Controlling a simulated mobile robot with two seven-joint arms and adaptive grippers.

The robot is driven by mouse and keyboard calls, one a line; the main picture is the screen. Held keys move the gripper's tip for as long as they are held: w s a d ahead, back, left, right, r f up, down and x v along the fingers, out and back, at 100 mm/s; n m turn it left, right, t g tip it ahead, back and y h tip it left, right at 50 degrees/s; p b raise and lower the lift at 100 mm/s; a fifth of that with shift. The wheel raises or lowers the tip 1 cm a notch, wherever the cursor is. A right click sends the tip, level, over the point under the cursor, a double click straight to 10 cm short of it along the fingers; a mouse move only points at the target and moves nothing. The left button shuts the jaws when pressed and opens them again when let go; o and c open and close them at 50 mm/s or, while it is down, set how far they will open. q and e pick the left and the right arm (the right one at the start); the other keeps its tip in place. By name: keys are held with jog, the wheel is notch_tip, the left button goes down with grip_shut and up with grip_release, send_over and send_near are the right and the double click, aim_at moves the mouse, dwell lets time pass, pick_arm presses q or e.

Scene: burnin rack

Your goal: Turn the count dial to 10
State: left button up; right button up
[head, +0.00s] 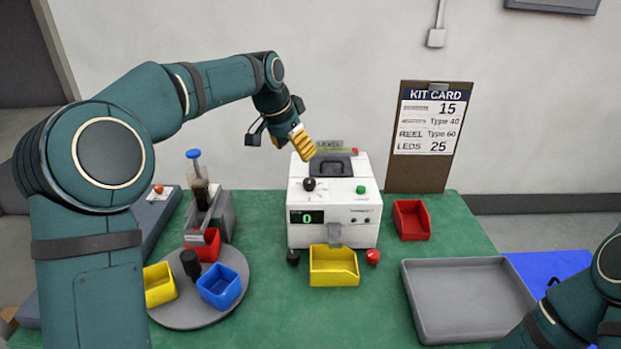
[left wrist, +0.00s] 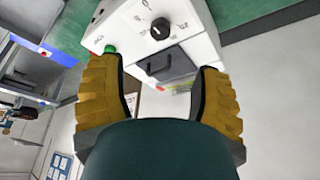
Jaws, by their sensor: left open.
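The count dial (head: 309,184) is a black round knob on the top of the white counting machine (head: 360,213). In the left wrist view the dial (left wrist: 160,28) has small marks printed around it; their numbers are too small to read. A green display (head: 306,218) on the machine's front reads 0. My left gripper (head: 303,143) is above and behind the dial, near the machine's back, apart from the dial. In the left wrist view my left gripper (left wrist: 160,95) has its yellow fingers spread, with nothing held. Part of my right arm shows at lower right, but its gripper is not seen.
A green button (head: 361,190) sits beside the dial. A yellow bin (head: 334,267) stands in front of the machine, a red bin (head: 411,220) to its right. A grey tray (head: 466,338) is at right, a turntable (head: 180,317) with bins at left. The kit card (head: 430,122) stands behind.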

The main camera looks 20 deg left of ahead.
aim_at(309, 181)
pick_arm(q)
jog(key=b+x, duration=0.2)
jog(key=x, duration=1)
jog(key=shift+w+f, duration=0.1)
jog(key=shift+f, duration=0.05)
grip_shut()
